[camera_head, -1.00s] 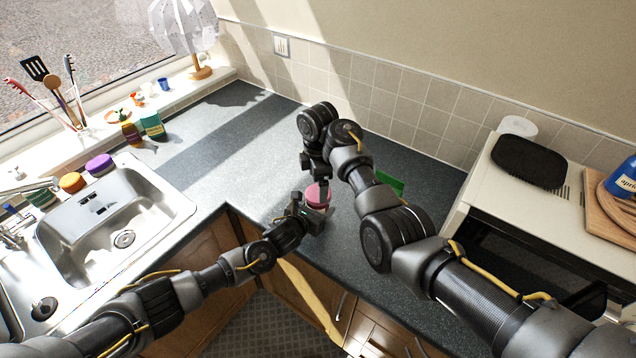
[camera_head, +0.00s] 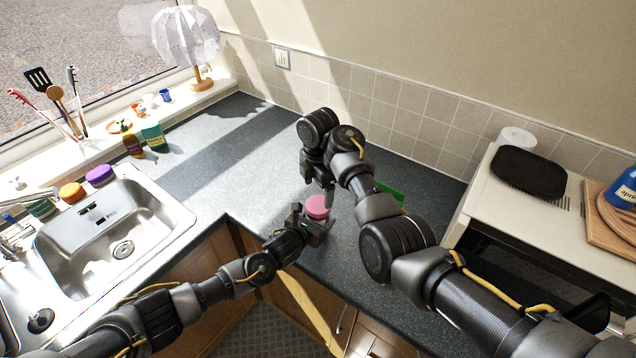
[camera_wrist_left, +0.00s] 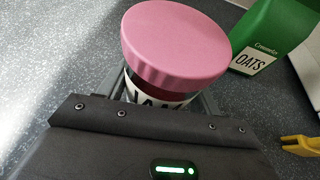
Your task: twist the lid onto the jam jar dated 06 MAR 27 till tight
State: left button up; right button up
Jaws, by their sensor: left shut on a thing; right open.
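The jam jar (camera_wrist_left: 155,101) has a white label with dark lettering, partly hidden; no date is readable. A wide pink lid (camera_wrist_left: 175,45) sits on top of it, and the lid also shows in the head view (camera_head: 317,206). Whether the lid is tight cannot be told. My left gripper (camera_head: 318,228) is shut around the jar below the lid, near the counter's front edge. My right gripper (camera_head: 328,192) is open and points down just above and beside the lid, at its far right side. It appears empty and apart from the lid.
A green oats box (camera_wrist_left: 272,32) stands on the counter behind the jar, partly hidden by my right arm in the head view.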

aim_at(318, 204)
jog(key=shift+f, duration=3.05)
jog(key=shift+c, duration=0.2)
jog(key=c, duration=0.9)
jog(key=m, duration=0.3)
jog(key=shift+c, duration=0.3)
jog(key=o, duration=1.1)
jog(key=shift+r, duration=2.3)
jog(key=shift+c, duration=0.5)
